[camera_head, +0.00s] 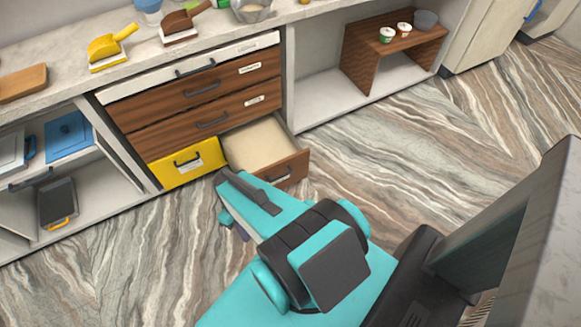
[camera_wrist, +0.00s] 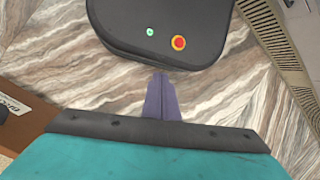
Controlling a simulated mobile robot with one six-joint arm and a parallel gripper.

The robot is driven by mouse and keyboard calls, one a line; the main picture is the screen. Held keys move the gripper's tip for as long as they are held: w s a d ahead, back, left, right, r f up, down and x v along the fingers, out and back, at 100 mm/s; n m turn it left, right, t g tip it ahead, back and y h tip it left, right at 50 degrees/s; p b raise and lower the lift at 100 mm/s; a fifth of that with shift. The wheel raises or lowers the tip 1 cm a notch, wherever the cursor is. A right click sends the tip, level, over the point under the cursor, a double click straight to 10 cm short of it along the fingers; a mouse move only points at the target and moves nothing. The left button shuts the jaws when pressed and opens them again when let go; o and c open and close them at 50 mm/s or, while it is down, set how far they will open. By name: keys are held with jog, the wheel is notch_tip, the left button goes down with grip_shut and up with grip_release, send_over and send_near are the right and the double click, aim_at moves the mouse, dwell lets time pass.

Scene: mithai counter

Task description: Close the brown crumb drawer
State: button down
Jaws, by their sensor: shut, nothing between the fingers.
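The brown crumb drawer (camera_head: 291,169) is at the bottom right of the cabinet and is pulled open. Its pale inside looks empty. Its brown front has a dark handle, partly hidden by my arm. Part of the brown front, with a label, also shows at the left edge of the wrist view (camera_wrist: 35,118). My gripper (camera_head: 238,228) is mostly hidden behind my arm in the head view, low and in front of the cabinet. In the wrist view its purple fingers (camera_wrist: 161,97) are together and empty, apart from the drawer front.
A yellow drawer (camera_head: 187,164), closed, sits left of the brown one. Closed wooden drawers (camera_head: 205,88) are above. The counter (camera_head: 60,62) holds a yellow scoop (camera_head: 110,47) and a brown scoop (camera_head: 183,22). An open shelf bay stands at right. The streaked floor (camera_head: 420,140) is clear there.

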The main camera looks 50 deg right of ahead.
jog(key=w+d+f+n+t+y+b, duration=0.1)
jog(key=w+d+f+n+t+b, duration=0.25)
jog(key=d, duration=0.55)
jog(key=w+d+f+n+t+y+b, duration=0.15)
jog(key=w+d+b, duration=0.25)
jog(key=d+b, duration=0.4)
jog(key=s+d+r+n+t+h+b, duration=0.1)
jog(key=s+d+n+t+b, duration=0.1)
jog(key=d, duration=1)
jog(key=s+d+r+n+t+h+b, duration=0.1)
jog(key=d+b, duration=0.5)
jog(key=d, duration=0.6)
jog(key=s+n+t+h, duration=0.1)
jog(key=s+n+t, duration=0.1)
jog(key=s+t, duration=0.1)
jog(key=shift+s+r+t+b, duration=0.15)
jog(key=shift+s+t+b, duration=0.15)
jog(key=shift+b, duration=0.1)
jog(key=shift+w, duration=0.1)
